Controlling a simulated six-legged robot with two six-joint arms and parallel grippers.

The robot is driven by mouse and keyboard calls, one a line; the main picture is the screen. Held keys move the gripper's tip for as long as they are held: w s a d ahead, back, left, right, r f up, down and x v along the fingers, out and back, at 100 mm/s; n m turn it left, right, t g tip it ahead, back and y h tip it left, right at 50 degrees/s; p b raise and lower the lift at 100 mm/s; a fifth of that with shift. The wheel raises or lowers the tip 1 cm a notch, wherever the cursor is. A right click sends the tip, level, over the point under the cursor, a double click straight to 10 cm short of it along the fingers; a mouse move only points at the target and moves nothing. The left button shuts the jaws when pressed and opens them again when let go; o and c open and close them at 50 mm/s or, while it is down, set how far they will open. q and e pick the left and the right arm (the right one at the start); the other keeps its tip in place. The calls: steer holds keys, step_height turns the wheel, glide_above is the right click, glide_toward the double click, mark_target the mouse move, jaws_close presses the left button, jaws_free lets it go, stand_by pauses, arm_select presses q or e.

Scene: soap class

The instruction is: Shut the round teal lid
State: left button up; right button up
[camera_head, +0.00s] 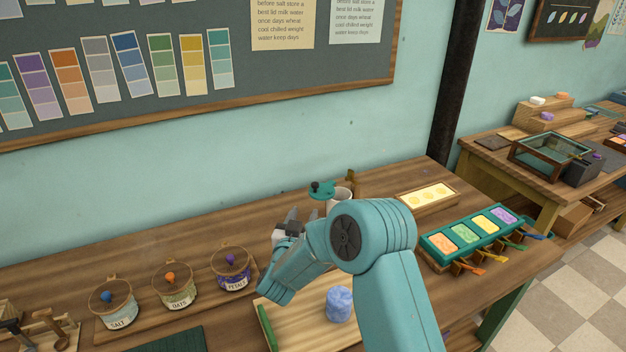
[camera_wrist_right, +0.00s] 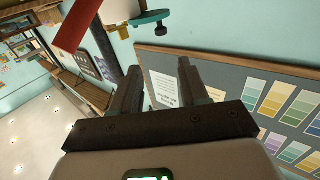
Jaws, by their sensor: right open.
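The round teal lid (camera_head: 324,190) with a dark knob lies flat and sticks out to the left of a white pot (camera_head: 343,194) at the back of the table. The lid (camera_wrist_right: 150,17) and the pot (camera_wrist_right: 118,9) also show upside down at the top of the right wrist view. The lid is off to one side of the pot. My right arm hides the pot's lower part. My right gripper (camera_head: 291,216) is open and empty, to the left of the lid and nearer to me; its fingers (camera_wrist_right: 160,78) show apart in the wrist view. My left gripper is out of view.
Three labelled jars (camera_head: 174,288) stand at the left. A board (camera_head: 290,318) with a blue soap (camera_head: 339,305) lies in front of my right arm. A teal mould tray (camera_head: 431,247) and a yellow-filled wooden tray (camera_head: 401,198) are at the right. The wall rises close behind.

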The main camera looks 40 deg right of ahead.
mark_target(314, 186)
steer(key=p+x, duration=0.1)
steer(key=x, duration=0.6)
steer(key=p+x, duration=0.2)
steer(key=x, duration=0.5)
steer(key=shift+w+a+f, duration=0.1)
steer(key=shift+w+a, duration=0.05)
steer(key=shift+w, duration=0.1)
steer(key=shift+w+d, duration=0.35)
steer(key=shift+d, duration=0.25)
jaws_close()
steer(key=n+t+y+b, duration=0.1)
steer(key=b, duration=0.1)
steer(key=s+n+t+y+b, duration=0.1)
steer(key=b, duration=0.1)
steer(key=shift+s+d+f+t, duration=0.2)
steer(key=shift+t, duration=0.2)
steer(key=shift+s+r+n+t+y+b, duration=0.2)
steer(key=shift+n+t+y+b, duration=0.3)
steer(key=shift+b, duration=0.15)
steer(key=shift+r, duration=0.2)
